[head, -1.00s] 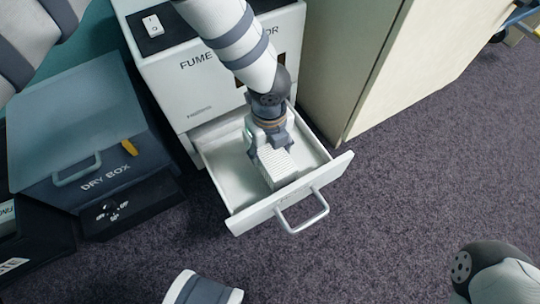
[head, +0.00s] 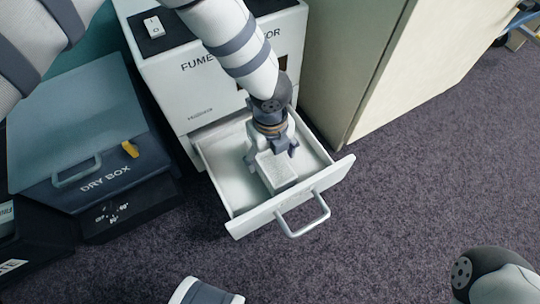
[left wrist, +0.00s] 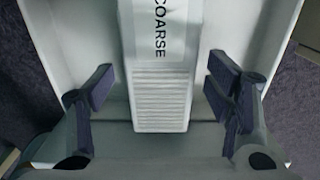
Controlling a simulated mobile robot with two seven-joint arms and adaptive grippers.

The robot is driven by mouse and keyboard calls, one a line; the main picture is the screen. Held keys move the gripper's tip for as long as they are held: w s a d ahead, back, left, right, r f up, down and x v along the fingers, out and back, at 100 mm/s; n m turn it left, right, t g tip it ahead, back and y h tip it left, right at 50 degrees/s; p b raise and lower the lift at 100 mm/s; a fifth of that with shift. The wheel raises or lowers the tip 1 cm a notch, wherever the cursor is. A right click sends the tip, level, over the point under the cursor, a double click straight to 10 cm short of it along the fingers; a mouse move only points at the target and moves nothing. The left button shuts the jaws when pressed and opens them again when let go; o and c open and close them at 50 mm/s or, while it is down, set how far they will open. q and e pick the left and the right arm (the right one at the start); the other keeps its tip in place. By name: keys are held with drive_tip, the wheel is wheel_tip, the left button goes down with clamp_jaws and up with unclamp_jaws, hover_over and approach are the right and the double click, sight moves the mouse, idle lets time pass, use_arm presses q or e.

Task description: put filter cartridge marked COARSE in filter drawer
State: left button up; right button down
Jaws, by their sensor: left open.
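The filter cartridge marked COARSE (left wrist: 160,70) is a pale block with a ribbed end. In the left wrist view it lies on the drawer floor, between my open fingers with a gap on each side. In the head view the cartridge (head: 277,171) sits inside the pulled-out filter drawer (head: 325,187), near its front. My left gripper (head: 271,156) is open just behind and above the cartridge, inside the drawer's outline. The left gripper's two dark finger pads show in the left wrist view (left wrist: 160,92). My right gripper is not seen.
The drawer belongs to the white fume extractor (head: 200,85). A closed dry box (head: 80,130) with a yellow latch stands to its left. A cream cabinet (head: 360,70) stands close on the right. Open carpet (head: 420,190) lies in front and to the right.

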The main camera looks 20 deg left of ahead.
sight(270, 157)
use_arm(q)
wheel_tip(270, 157, up, 10)
drive_tip(key=p, duration=0.3)
drive_tip(key=shift+r, duration=0.25)
drive_tip(key=shift+p, duration=0.3)
